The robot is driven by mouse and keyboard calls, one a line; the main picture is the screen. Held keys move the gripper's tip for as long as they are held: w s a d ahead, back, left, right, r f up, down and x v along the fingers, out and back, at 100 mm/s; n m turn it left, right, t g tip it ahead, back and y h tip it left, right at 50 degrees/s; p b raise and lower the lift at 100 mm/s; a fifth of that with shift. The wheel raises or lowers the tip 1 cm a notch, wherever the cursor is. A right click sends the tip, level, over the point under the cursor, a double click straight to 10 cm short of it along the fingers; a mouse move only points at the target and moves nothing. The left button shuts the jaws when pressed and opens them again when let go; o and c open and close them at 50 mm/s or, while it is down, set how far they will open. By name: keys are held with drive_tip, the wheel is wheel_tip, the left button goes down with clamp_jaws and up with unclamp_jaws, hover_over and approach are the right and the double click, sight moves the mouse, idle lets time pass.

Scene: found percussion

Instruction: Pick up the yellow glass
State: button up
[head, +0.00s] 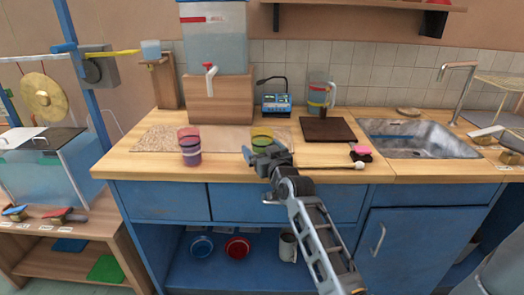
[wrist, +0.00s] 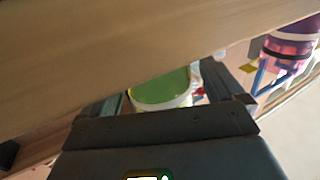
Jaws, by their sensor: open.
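The yellow glass (head: 262,137) stands on the wooden counter in the head view, with a yellow-green lower part. My gripper (head: 262,154) is open just in front of it and hides its lower part. In the wrist view a green-yellow glass surface (wrist: 165,88) shows between the two fingers of my gripper (wrist: 175,98). I cannot tell whether the fingers touch it. A pink and purple glass (head: 189,146) stands to the left on the counter and also shows at the upper right of the wrist view (wrist: 288,48).
The wooden counter (head: 225,167) has a dark board (head: 327,130) and a metal sink (head: 420,142) to the right. A water dispenser (head: 215,45) stands behind. A wooden surface fills the upper left of the wrist view.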

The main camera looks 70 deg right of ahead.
drive_tip(key=shift+c, duration=0.4)
drive_tip(key=c, duration=1.2)
drive_tip(key=shift+c, duration=0.2)
drive_tip(key=shift+r, duration=0.2)
